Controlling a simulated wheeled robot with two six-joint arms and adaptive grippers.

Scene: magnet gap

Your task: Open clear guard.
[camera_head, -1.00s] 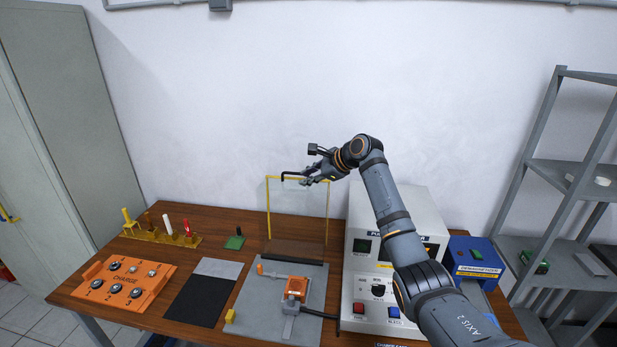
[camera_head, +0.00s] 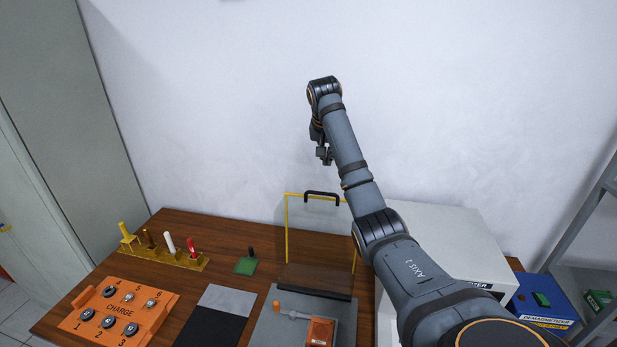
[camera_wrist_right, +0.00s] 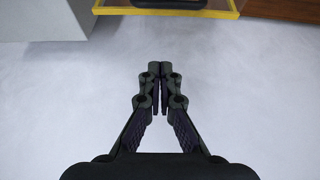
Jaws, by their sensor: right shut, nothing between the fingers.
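The clear guard (camera_head: 287,230) stands upright at the back of the grey fixture plate, a see-through panel in a yellow frame. Its black handle (camera_head: 321,194) is on the top edge. My right gripper (camera_head: 324,158) is above the handle, apart from it, in front of the white wall. In the right wrist view, my right gripper (camera_wrist_right: 160,68) is shut and empty, its fingertips together. The yellow edge of the guard (camera_wrist_right: 165,13) crosses the top of that view, with part of the handle. My left gripper is not in view.
On the fixture plate (camera_head: 270,325) is an orange part (camera_head: 320,332). A white cabinet (camera_head: 440,218) and a blue demagnetizer (camera_head: 543,300) are at the right.

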